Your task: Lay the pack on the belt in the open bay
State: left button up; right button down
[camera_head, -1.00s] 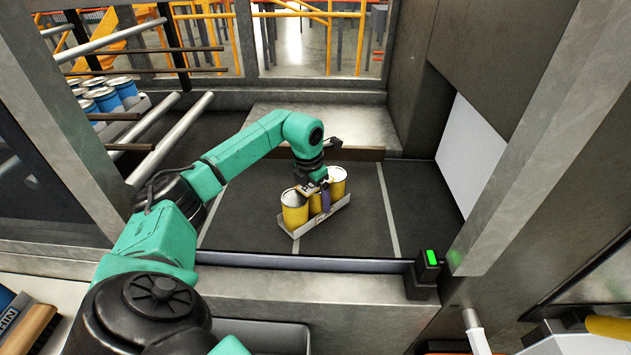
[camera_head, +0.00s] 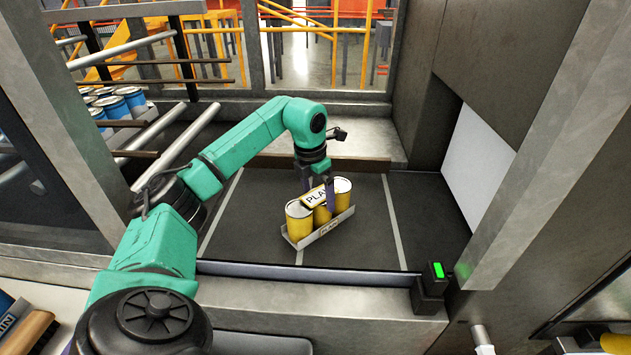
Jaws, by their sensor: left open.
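The pack is a grey-white tray (camera_head: 327,231) of yellow cans (camera_head: 299,221) with a "PLAN" label. It sits on the dark belt (camera_head: 250,225) in the open bay, between two pale lines, upright and slightly angled. My left gripper (camera_head: 318,190) reaches in from the left and points down over the pack. Its fingers are apart, around the label at the top of the cans, and partly hidden by it. I cannot tell whether they touch the pack. My right gripper is not in view.
A metal sill runs along the bay's front, with a post and green light (camera_head: 437,270) at its right end. A white panel (camera_head: 479,165) closes the right opening. Blue cans (camera_head: 124,101) stand behind rollers at the back left. Bare belt lies left and right of the pack.

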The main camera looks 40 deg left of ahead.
pick_arm(q)
jog(key=r, duration=0.4)
jog(key=s+r, duration=0.1)
jog(key=r, duration=0.1)
jog(key=shift+r+b, duration=0.3)
jog(key=shift+r, duration=0.05)
jog(key=shift+f, duration=0.1)
